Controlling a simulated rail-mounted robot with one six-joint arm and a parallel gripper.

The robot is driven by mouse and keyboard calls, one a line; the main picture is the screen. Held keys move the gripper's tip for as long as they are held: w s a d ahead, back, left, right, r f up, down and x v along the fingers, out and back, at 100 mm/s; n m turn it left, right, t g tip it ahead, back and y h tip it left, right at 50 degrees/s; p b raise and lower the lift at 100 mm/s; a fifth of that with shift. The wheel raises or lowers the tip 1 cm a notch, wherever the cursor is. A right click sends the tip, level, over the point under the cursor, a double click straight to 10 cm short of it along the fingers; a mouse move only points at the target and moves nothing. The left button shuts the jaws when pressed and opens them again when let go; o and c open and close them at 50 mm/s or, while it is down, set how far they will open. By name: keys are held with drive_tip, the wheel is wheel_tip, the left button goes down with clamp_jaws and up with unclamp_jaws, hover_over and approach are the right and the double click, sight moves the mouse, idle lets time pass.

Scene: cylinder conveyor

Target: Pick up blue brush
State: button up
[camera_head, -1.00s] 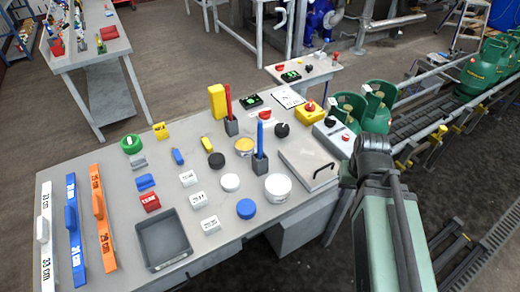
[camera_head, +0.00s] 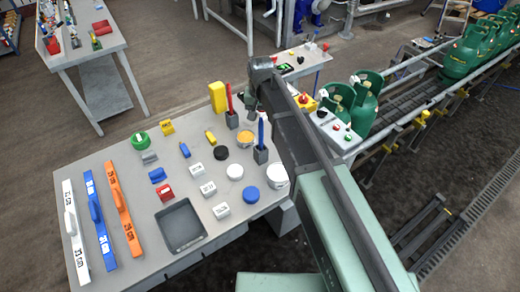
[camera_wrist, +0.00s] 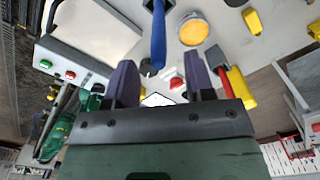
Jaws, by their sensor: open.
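The blue brush (camera_head: 261,132) stands upright in a small dark grey holder (camera_head: 261,156) on the grey table. In the wrist view the blue brush (camera_wrist: 158,38) hangs from the top edge, just ahead of the space between the fingers. My gripper (camera_wrist: 160,66) is open and empty, with two purple-grey fingers apart. In the head view my gripper (camera_head: 252,106) is just above and left of the blue brush's top; its fingers are hard to make out there. A red brush (camera_head: 229,98) stands in a like holder (camera_head: 232,120) to the left.
A yellow block (camera_head: 217,97) stands beside the red brush. A yellow-topped tub (camera_head: 245,139), a black disc (camera_head: 221,153) and a white tub (camera_head: 278,174) are near the blue brush. My arm hides the table's right part. Green gas cylinders (camera_head: 366,97) stand on the right.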

sight(261, 126)
drive_tip(key=shift+f, duration=0.25)
wheel_tip(261, 126, down, 5)
drive_tip(key=b, duration=0.5)
drive_tip(key=shift+w+d+f, duration=0.1)
drive_tip(key=shift+f, duration=0.1)
drive_tip(key=shift+r, duration=0.25)
clamp_jaws()
